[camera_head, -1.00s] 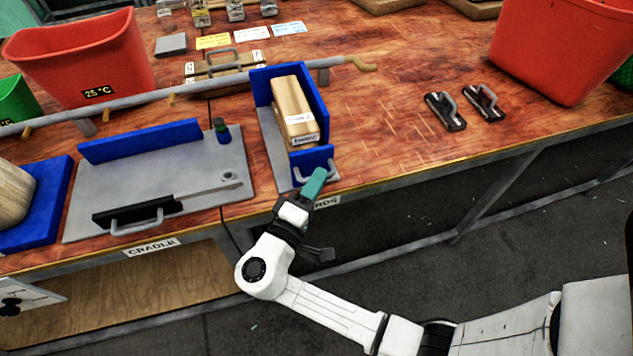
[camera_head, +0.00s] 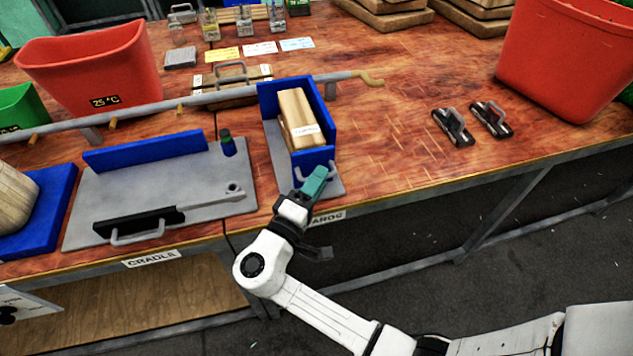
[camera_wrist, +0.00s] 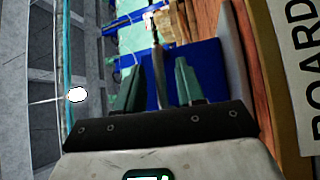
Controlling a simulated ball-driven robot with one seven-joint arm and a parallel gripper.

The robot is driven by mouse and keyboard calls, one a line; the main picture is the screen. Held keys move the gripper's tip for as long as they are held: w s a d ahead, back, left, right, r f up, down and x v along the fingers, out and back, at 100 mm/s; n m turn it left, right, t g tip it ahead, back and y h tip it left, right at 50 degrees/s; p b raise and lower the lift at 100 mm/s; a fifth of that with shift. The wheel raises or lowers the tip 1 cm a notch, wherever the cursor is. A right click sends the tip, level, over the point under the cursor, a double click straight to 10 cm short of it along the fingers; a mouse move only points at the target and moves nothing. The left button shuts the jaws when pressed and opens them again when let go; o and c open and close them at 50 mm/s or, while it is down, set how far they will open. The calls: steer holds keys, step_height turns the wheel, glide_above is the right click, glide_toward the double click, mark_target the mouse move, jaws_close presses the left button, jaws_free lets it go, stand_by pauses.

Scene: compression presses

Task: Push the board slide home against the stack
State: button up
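The board slide (camera_head: 312,162) is a blue block with a grey handle, at the front of a blue-walled fixture (camera_head: 327,110) on a grey plate. The stack of pale wooden boards (camera_head: 294,108) lies inside the fixture behind the slide. The slide hides the stack's lower front, so I cannot tell whether they touch. My gripper (camera_head: 320,172) is at the slide's handle, above the table's front edge. In the wrist view, the green fingers (camera_wrist: 158,78) stand apart with the grey handle (camera_wrist: 157,50) between them; gaps show on both sides.
The cradle plate (camera_head: 160,195) with a lever is to the left. A long grey rail (camera_head: 230,95) runs behind the fixture. Two black handled clamps (camera_head: 472,123) and a red bin (camera_head: 560,60) are to the right.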

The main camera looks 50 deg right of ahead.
steer(key=b+v, duration=0.2)
steer(key=v, duration=0.8)
steer(key=shift+a, duration=0.4)
steer(key=shift+s, duration=0.1)
